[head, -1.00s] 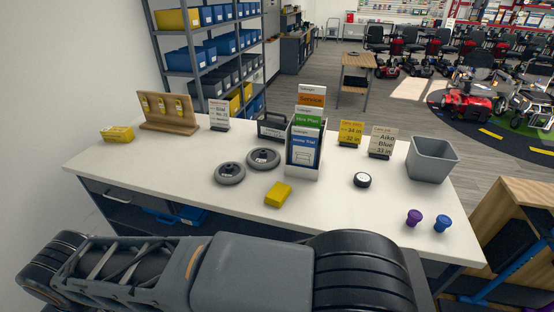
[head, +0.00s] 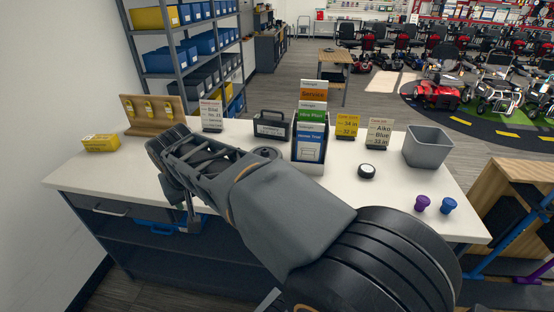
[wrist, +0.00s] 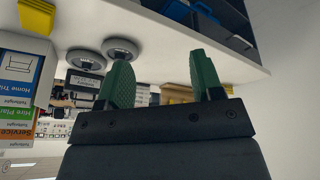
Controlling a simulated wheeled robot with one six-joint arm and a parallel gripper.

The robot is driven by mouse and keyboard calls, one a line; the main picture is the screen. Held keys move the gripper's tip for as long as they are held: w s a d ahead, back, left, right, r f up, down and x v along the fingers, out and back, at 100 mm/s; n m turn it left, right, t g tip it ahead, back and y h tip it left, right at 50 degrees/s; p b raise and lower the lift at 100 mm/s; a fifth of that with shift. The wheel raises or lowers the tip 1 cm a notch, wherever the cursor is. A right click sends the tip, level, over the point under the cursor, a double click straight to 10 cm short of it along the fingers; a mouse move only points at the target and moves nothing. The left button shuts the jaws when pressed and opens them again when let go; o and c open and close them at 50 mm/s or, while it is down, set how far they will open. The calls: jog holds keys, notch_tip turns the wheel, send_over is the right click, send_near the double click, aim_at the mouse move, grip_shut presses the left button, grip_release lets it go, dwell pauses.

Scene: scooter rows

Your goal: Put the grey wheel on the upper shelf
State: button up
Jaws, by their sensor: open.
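Two grey wheels with dark hubs lie flat on the white counter. In the head view one wheel (head: 266,153) shows only its top beyond my arm; the other is hidden behind the arm. Both show in the wrist view, the first (wrist: 120,46) and the second (wrist: 86,60), apart from my fingers. My gripper (wrist: 160,72) has green fingers spread wide with nothing between them. In the head view it hangs near the counter's front left edge. Under the counter is an open shelf space with a blue bin (head: 155,227); a lower shelf board (head: 170,262) shows beneath it.
A yellow box (head: 101,142) and wooden display stand at the counter's left. A yellow block (wrist: 37,14) shows in the wrist view.

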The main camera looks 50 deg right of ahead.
jog(key=w+d+m+g+h+b, duration=0.1)
jog(key=w+d+m+h+b, duration=0.1)
jog(key=w+d+m, duration=0.5)
jog(key=m+g+h+b, duration=0.3)
jog(key=m+g+h, duration=0.2)
jog(key=m, duration=0.5)
send_over(263, 151)
jog(key=w+a, duration=0.1)
jog(key=a, duration=0.3)
notch_tip(263, 151, down, 11)
jog(key=shift+w+f, duration=0.15)
jog(key=shift+p+x, duration=0.5)
jog(key=shift+x, duration=2.65)
jog(key=shift+a+f, duration=0.1)
jog(key=shift+a, duration=0.05)
jog(key=shift+c, duration=0.2)
grip_shut()
